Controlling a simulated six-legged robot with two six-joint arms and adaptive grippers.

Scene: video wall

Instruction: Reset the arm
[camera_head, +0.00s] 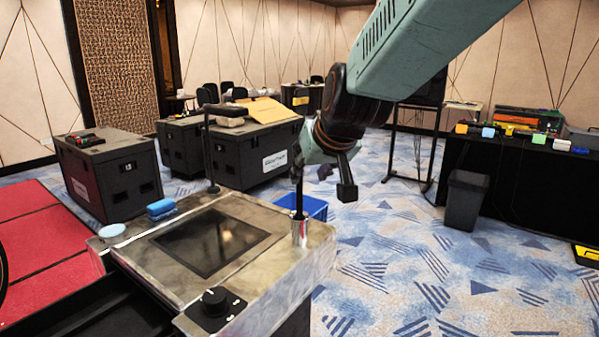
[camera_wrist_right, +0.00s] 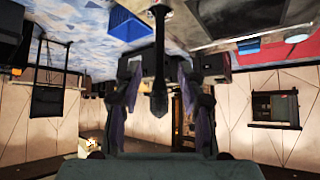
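My right arm comes in from the top right of the head view. Its gripper (camera_head: 325,190) is over the right end of a metal-topped console (camera_head: 262,212). In the wrist view, which looks upside down, the two fingers (camera_wrist_right: 158,112) stand apart. A dark upright stick (camera_wrist_right: 159,60) shows between them with gaps on both sides. In the head view this stick (camera_head: 299,203) stands in a small metal cup (camera_head: 299,232) on the console; its top is partly hidden by the gripper. My left gripper is not in view.
The console bears a dark screen (camera_head: 215,241), a black knob (camera_head: 214,300), a blue sponge-like block (camera_head: 160,208) and a pale blue round pad (camera_head: 111,230). A blue crate (camera_head: 313,207) and a dark bin (camera_head: 465,200) stand behind. Carpet at right is mostly clear.

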